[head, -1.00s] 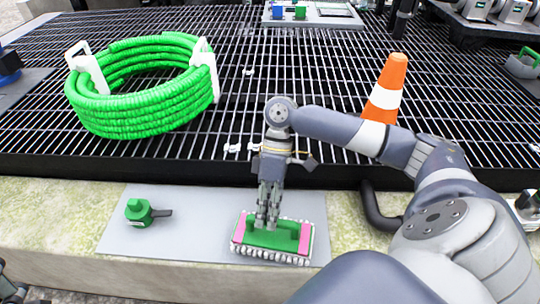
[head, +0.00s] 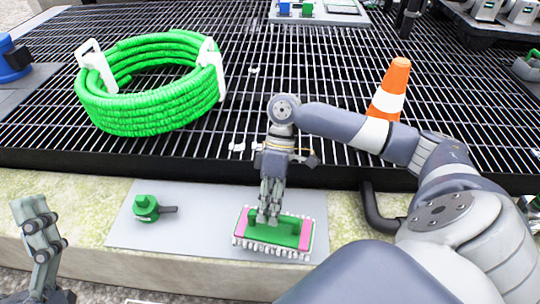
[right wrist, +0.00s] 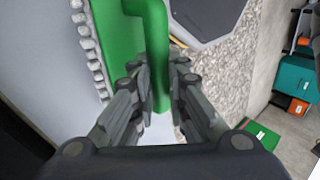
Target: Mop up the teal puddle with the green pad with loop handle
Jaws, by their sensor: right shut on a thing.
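The green pad with loop handle (head: 286,236) has pink ends and a pale tufted fringe. It sits on a grey mat at the front ledge. My right gripper (head: 268,216) points down and is shut on its handle. In the right wrist view the green loop (right wrist: 158,60) runs between the fingers of this gripper (right wrist: 160,95). My left gripper (head: 36,222) shows at the lower left edge, apart from everything; its finger opening is unclear. I see no teal puddle in either view.
The grey mat (head: 200,215) also holds a green valve-like piece (head: 145,208). Behind the ledge is a dark grating (head: 250,120) with a green hose coil (head: 150,110) and an orange cone (head: 390,92). The right wrist view shows a teal box-like thing (right wrist: 296,75) at the right.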

